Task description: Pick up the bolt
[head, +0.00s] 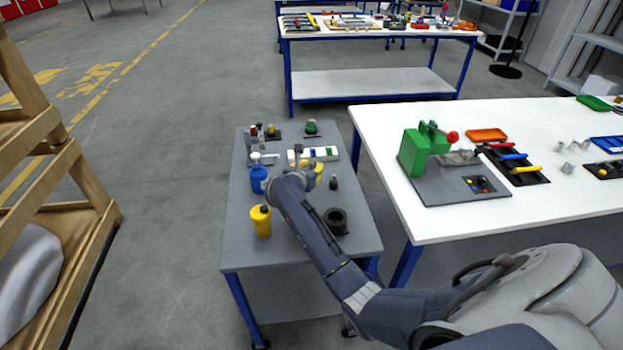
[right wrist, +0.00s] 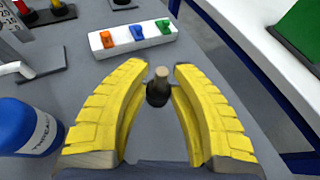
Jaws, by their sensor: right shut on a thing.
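A dark piece with a tan upper end, which I take for the bolt (right wrist: 158,90), sits between the yellow fingers of my right gripper (right wrist: 160,72) in the right wrist view. My right gripper is shut on it. In the head view my right gripper (head: 309,166) is over the middle of the small grey table, close to the white block with coloured parts (head: 326,153). My own wrist hides much of the grip there, and the bolt's full shape is unclear. My left gripper is not in view.
A blue bottle (head: 258,180) and a yellow bottle (head: 261,222) stand left of my right arm. A small black item (head: 333,183) and a black ring-shaped part (head: 335,221) are to its right. A white workbench (head: 440,225) stands at right.

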